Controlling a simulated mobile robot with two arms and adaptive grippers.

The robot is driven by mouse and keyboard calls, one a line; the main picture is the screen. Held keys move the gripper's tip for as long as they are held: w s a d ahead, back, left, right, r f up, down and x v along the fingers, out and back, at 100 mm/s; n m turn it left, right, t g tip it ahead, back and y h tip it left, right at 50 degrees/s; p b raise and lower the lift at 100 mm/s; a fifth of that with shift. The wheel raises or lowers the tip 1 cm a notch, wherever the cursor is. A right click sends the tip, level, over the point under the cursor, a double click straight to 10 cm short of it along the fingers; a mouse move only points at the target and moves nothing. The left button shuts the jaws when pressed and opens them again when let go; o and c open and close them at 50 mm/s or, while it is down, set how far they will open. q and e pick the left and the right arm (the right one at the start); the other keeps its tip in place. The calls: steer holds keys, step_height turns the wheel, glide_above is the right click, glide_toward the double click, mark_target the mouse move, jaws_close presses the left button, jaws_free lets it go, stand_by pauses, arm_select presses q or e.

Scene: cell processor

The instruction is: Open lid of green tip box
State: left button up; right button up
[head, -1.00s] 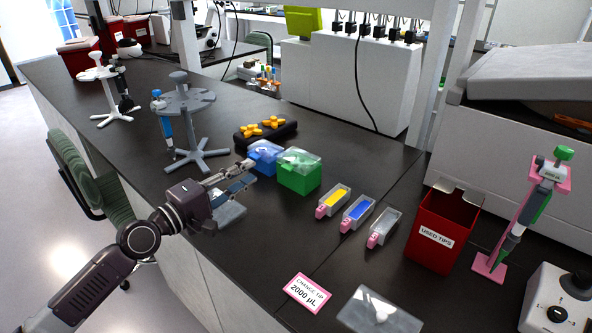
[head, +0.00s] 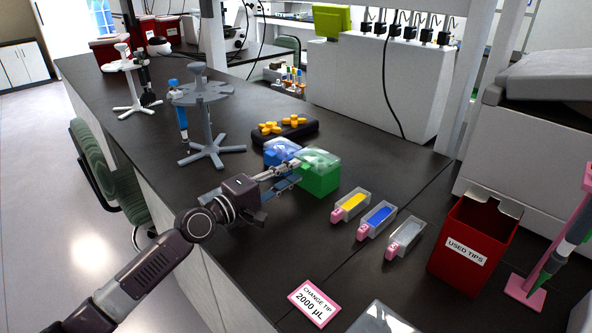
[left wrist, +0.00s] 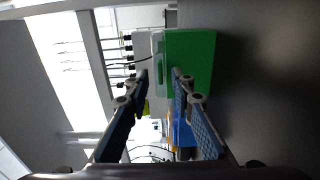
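The green tip box (head: 320,180) stands on the dark bench with its clear lid (head: 318,156) shut. My left gripper (head: 296,172) is at the left side of this box, around lid height. In the left wrist view the gripper (left wrist: 159,74) is open. The green box (left wrist: 192,60) shows sideways just beyond the fingertips, with the pale lid edge (left wrist: 157,62) in the gap between them. I cannot tell whether a finger touches it. My right gripper is not in view.
A blue tip box (head: 281,150) stands close behind the gripper, partly hidden by it. A black rack with yellow pieces (head: 285,130) is behind. A grey pipette stand (head: 205,115) is to the left. Several small tubs (head: 376,220) and a red used-tips bin (head: 475,245) are to the right.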

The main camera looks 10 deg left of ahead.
arm_select(q)
steer(key=shift+x, duration=0.95)
steer(key=shift+c, duration=0.4)
jaws_close()
